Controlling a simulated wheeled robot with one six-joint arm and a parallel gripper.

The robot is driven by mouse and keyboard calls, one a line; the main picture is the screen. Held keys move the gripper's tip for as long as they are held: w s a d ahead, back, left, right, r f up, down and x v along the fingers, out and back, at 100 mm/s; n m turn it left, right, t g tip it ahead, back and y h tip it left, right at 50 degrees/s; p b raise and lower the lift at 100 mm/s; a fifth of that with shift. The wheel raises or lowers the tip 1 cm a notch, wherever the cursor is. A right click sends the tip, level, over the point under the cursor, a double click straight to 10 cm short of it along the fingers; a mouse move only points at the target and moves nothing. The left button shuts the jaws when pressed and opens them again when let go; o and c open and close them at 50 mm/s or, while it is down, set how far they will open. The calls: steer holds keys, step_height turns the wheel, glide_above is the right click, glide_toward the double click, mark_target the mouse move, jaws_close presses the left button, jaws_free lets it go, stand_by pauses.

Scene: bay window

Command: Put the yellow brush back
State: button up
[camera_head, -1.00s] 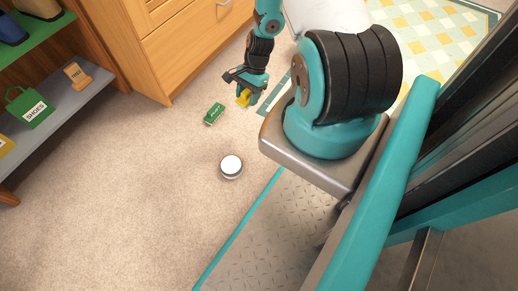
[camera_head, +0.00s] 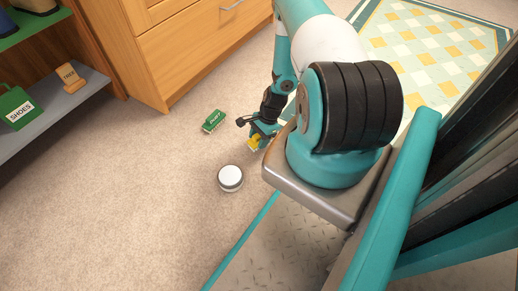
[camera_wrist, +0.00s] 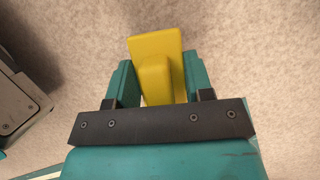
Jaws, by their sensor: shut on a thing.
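The yellow brush (camera_wrist: 157,52) is between the two teal fingers of my gripper (camera_wrist: 158,85) in the wrist view, and my gripper is shut on it. In the head view the yellow brush (camera_head: 253,143) shows as a small yellow patch at the end of my gripper (camera_head: 257,137), beside my base and above the carpet. Part of the brush is hidden by the fingers in the head view.
A green box-like item (camera_head: 214,121) and a round white-topped object (camera_head: 230,178) sit on the carpet left of my gripper. A grey shelf (camera_head: 60,108) holds a green SHOES bag (camera_head: 18,108) and a TREE item (camera_head: 71,76). A wooden drawer cabinet (camera_head: 190,50) stands behind. Open carpet (camera_head: 120,210) lies front left.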

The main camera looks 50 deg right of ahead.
steer(key=shift+f+b, duration=1.15)
steer(key=shift+f, duration=0.95)
steer(key=shift+f, duration=0.2)
steer(key=o, duration=1)
steer(key=shift+c, duration=0.2)
steer(key=shift+r, duration=0.1)
steer(key=p+v, duration=0.7)
steer(key=v, duration=0.5)
steer(key=shift+r, duration=0.15)
